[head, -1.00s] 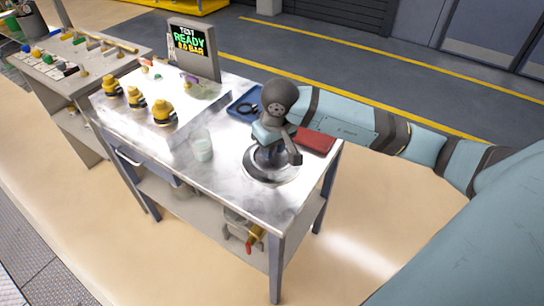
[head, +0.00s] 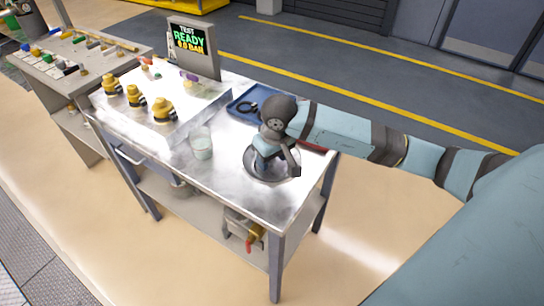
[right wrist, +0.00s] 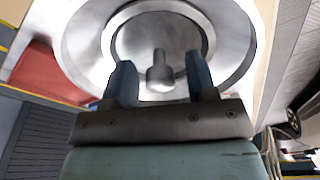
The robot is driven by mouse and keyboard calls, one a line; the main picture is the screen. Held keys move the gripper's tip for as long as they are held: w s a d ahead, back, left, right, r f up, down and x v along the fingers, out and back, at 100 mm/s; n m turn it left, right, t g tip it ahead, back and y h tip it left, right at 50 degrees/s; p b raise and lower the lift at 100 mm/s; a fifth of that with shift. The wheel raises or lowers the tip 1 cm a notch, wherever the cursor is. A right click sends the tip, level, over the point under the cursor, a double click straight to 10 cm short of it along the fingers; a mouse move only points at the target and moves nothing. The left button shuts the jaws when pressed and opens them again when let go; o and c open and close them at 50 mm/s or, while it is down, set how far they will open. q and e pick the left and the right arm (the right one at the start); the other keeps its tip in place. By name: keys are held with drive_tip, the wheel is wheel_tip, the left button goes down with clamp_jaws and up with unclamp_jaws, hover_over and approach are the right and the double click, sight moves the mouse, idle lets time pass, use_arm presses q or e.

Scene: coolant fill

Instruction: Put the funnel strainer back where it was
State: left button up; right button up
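A round metal fitting (head: 253,170) with a wide rim is set at the right end of the bench top. In the right wrist view it shows as a wide ring (right wrist: 88,45) around a recessed disc with a small grey knob (right wrist: 159,72) at its middle. I cannot tell whether the funnel strainer is this inner part. My right gripper (head: 268,160) points down over the fitting. In the wrist view its two blue fingers (right wrist: 161,82) stand apart, one on each side of the knob, with gaps. My left gripper is not in view.
A blue tray (head: 236,108) with a dark ring lies behind my right gripper. A red cloth (right wrist: 45,75) lies beside the fitting. A glass of pale liquid (head: 202,148), several yellow fittings (head: 163,110) and a display (head: 188,40) stand to the left.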

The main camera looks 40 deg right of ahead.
sight(275, 169)
drive_tip(key=shift+r, duration=0.2)
wheel_tip(275, 169, up, 12)
drive_tip(key=s, duration=0.2)
drive_tip(key=shift+b, duration=0.3)
drive_tip(key=shift+f, duration=0.2)
